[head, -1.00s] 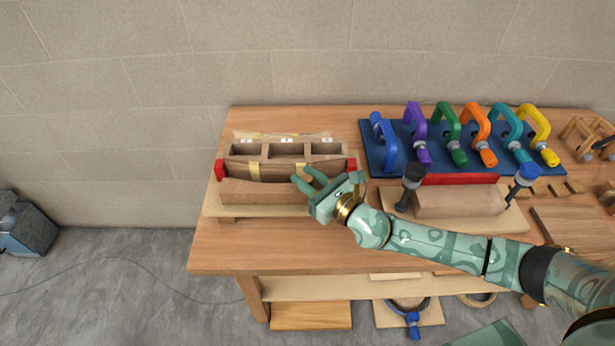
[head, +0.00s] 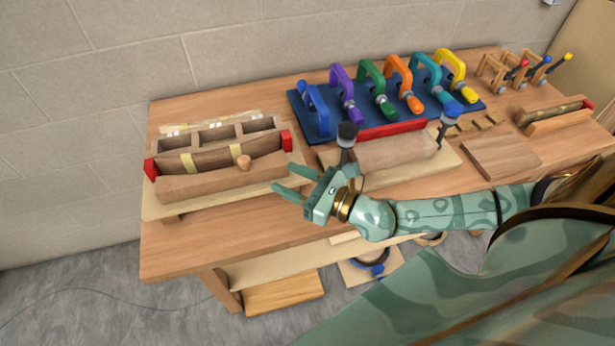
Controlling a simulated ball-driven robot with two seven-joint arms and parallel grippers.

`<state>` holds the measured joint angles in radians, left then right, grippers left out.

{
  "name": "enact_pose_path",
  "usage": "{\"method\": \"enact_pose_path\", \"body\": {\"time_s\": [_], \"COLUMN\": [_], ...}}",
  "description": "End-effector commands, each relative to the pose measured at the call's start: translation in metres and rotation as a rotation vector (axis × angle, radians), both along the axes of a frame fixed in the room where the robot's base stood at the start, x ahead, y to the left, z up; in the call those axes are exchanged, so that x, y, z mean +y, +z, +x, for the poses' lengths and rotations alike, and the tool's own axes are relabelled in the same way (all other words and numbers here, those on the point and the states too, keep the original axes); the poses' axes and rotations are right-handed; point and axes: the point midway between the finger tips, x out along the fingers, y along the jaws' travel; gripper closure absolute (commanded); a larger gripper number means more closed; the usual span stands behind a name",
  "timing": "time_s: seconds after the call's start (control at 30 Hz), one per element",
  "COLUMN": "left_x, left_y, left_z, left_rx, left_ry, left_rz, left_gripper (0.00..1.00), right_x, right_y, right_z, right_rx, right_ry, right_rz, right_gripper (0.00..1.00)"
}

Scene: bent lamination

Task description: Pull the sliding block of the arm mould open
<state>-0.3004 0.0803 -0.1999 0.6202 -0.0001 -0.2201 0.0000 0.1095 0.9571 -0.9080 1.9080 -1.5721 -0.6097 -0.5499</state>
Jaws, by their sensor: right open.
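The arm mould (head: 152,206) lies on a pale base board at the left end of the bench. Its rear part has open compartments. A dark strip with yellow bands and red end pieces (head: 287,141) runs between that part and the front wooden block (head: 215,181), which I take for the sliding block. I cannot tell any gap between block and strip. My right gripper (head: 283,181) is open and empty, just right of the block, its fingers pointing left, apart from the knob. My left gripper is out of view.
A second mould block (head: 395,152) with upright dark and blue-handled clamps stands right of my gripper. Behind it, coloured clamps sit on a blue rack (head: 298,108). A wooden board (head: 500,158) lies further right. Bare bench top (head: 190,245) shows in front of the arm mould.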

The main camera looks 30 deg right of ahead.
Motion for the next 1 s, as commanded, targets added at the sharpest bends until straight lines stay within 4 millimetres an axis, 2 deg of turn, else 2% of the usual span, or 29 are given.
{"method": "enact_pose_path", "body": {"time_s": [0.1,0.3,0.87,0.97,1.0], "left_x": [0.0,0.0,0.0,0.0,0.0], "left_y": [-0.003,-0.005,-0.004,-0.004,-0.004], "left_z": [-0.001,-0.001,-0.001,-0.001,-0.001], "left_rx": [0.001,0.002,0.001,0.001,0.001], "left_ry": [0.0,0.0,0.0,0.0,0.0], "left_rz": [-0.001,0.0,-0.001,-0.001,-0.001], "left_gripper": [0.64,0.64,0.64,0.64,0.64], "right_x": [-0.011,-0.019,-0.019,-0.013,-0.011], "right_y": [-0.002,0.0,0.001,0.012,0.02], "right_z": [-0.02,-0.035,-0.036,-0.032,-0.03], "right_rx": [0.004,0.0,0.002,0.018,0.035], "right_ry": [0.001,0.0,-0.005,-0.069,-0.125], "right_rz": [-0.002,0.0,0.014,0.147,0.255], "right_gripper": [0.54,0.54,0.54,0.54,0.54]}}
